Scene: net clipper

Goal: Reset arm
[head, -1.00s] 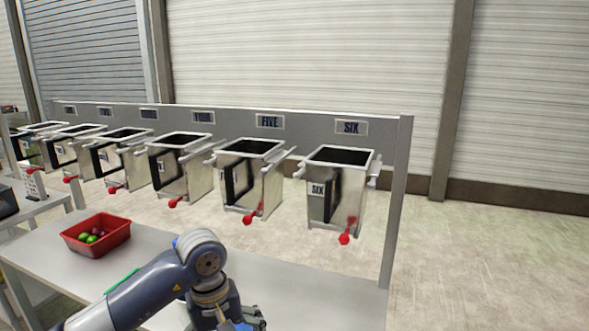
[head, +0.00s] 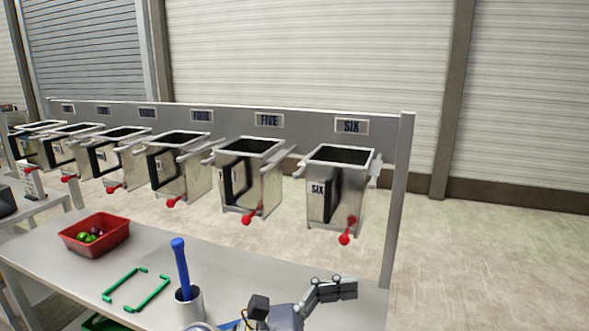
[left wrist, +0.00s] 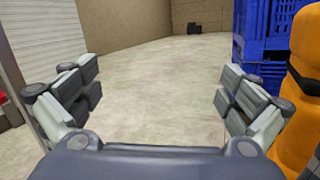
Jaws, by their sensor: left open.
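My left gripper (left wrist: 160,98) is open and empty in the left wrist view, its two fingers spread wide with bare floor beyond them. In the head view my left gripper (head: 330,293) shows at the bottom, above the right part of the grey table (head: 225,262), with a jointed finger pointing right. It is clear of the things on the table. Part of it is cut off by the frame's lower edge. My right gripper is in neither view.
A red bin (head: 96,240) with green and dark red items, green corner markers (head: 125,275) and a blue-handled tool (head: 180,268) in a grey cup (head: 190,308) stand on the table. Metal hoppers (head: 338,190) line the rack behind. Blue crates (left wrist: 262,45) stand right in the wrist view.

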